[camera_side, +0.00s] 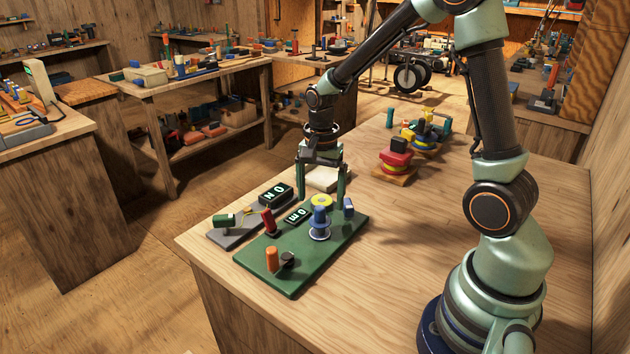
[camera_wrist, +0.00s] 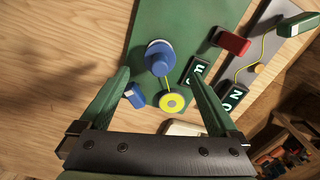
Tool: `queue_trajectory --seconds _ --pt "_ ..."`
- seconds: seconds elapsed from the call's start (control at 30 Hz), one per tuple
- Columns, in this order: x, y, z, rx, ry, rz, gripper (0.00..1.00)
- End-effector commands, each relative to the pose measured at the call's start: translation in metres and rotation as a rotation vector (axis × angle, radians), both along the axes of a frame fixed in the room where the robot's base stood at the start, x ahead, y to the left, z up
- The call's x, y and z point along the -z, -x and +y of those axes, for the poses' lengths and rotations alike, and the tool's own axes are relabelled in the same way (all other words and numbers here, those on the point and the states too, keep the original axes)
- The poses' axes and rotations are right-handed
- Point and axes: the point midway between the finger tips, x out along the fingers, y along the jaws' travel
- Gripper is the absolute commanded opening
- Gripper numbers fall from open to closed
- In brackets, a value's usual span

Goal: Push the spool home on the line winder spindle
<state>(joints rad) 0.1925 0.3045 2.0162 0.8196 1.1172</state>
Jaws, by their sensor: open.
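The green line winder board (camera_side: 290,262) lies on the bench. On it stands a blue spool (camera_side: 320,216) with a pale round flange low down; in the wrist view the spool (camera_wrist: 160,58) shows from above. The spindle is hidden inside or under it, and I cannot tell how far down the spool sits. A yellow disc (camera_side: 321,201) is beside it, with a thin yellow line running to the spool in the wrist view. My gripper (camera_side: 321,198) is open, pointing down above the board's far end. Its fingers are apart, with nothing between them gripped.
A red block (camera_side: 268,221), a small blue block (camera_side: 348,207) and an orange peg (camera_side: 272,259) stand on the board. A grey plate (camera_side: 228,236) with a green part lies at left. A red and yellow stack (camera_side: 396,156) stands farther back. Bench at right is clear.

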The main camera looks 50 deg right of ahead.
Motion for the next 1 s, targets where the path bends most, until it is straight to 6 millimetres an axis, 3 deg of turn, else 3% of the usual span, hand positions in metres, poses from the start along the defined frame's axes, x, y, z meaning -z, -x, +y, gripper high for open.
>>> queue_trajectory --seconds 0.1,0.3,0.77,1.0 --pt "-0.021 -0.001 0.0 0.0 0.001 -0.004 0.97" --pt "-0.039 0.0 0.0 0.0 0.001 -0.001 0.97" --pt "-0.044 0.001 0.001 -0.016 0.001 -0.007 0.97" --pt "-0.082 0.014 0.019 -0.29 0.034 -0.114 0.97"
